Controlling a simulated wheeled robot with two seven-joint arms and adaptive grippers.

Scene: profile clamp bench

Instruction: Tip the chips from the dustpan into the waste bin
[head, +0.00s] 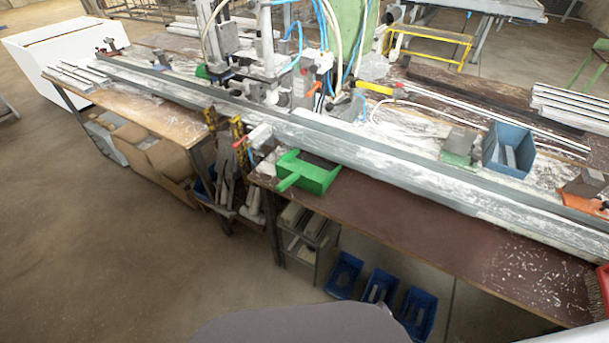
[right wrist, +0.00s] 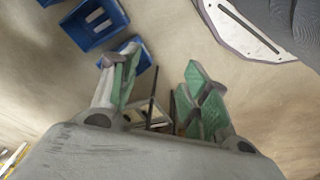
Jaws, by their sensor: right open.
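The green dustpan (head: 312,178) lies on the brown bench top near its front edge, with its handle pointing toward the lower left. Its inside looks dark, and I cannot tell whether chips lie in it. Pale chips (head: 535,270) are scattered on the bench at the right. My right gripper (right wrist: 158,85) shows in the right wrist view, open and empty, with green finger pads apart above the floor. It is away from the dustpan. My left gripper is in no view. I cannot clearly make out the waste bin; a red object (head: 603,285) is cut off at the right edge.
A long metal profile (head: 390,165) runs along the bench behind the dustpan, beside a clamp machine (head: 270,70). A blue bin (head: 509,148) stands behind it. Several blue bins (head: 380,287) sit low under the bench.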

